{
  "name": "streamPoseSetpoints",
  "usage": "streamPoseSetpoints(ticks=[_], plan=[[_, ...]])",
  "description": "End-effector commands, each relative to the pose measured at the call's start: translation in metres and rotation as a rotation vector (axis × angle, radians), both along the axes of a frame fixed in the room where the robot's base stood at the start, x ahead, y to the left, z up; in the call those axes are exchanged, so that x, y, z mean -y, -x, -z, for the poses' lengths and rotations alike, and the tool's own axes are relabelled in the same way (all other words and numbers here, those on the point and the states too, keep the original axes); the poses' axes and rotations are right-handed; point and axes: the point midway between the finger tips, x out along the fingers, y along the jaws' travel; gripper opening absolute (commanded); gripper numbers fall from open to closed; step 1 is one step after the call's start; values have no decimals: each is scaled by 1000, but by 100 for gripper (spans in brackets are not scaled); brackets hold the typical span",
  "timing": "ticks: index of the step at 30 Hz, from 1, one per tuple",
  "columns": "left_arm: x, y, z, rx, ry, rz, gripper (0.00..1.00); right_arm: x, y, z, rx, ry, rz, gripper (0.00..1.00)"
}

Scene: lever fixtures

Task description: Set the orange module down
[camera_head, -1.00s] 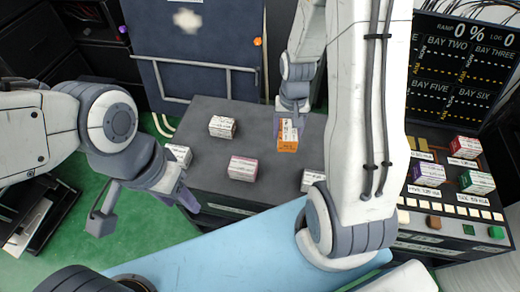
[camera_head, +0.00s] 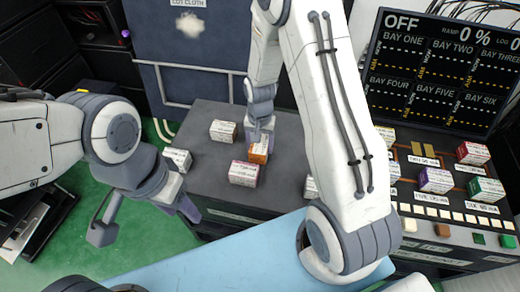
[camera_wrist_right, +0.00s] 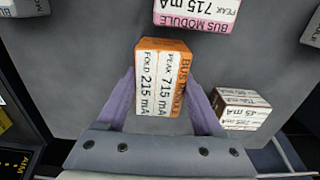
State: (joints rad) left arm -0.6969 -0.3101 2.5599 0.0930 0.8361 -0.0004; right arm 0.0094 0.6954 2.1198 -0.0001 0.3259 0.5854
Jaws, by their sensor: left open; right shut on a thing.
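The orange module (camera_head: 259,151) is an orange box with a white label, on or just above the dark table top (camera_head: 205,175); I cannot tell if it touches. My right gripper (camera_head: 260,132) comes from above and is shut on it. My left gripper (camera_head: 148,222) is open and empty, left of the table over the green floor.
A pink-edged module (camera_head: 243,173) stands close by, left and nearer. White-labelled modules stand at the left (camera_head: 223,131) and left edge (camera_head: 178,158). A brown-edged module (camera_wrist_right: 243,108) is beside my right gripper. At the right is a console (camera_head: 440,185) with several modules and a display (camera_head: 445,70).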

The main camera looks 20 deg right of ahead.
Motion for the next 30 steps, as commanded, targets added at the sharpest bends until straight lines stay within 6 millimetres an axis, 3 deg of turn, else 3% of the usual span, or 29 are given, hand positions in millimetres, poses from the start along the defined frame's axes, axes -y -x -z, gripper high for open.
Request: streamPoseSetpoints(ticks=[4,16,17,18,30], plan=[[0,0,4,0,0,0,50,0,1,24,-2,0,0,6],[0,0,6,0,0,0,50,0,0,29,0,0,0,6],[0,0,5,0,0,0,50,0,0,28,0,0,-1,80],[0,0,5,0,0,0,50,0,0,28,0,0,-1,95],[0,0,2,0,0,0,50,0,0,22,1,1,-1,98]])
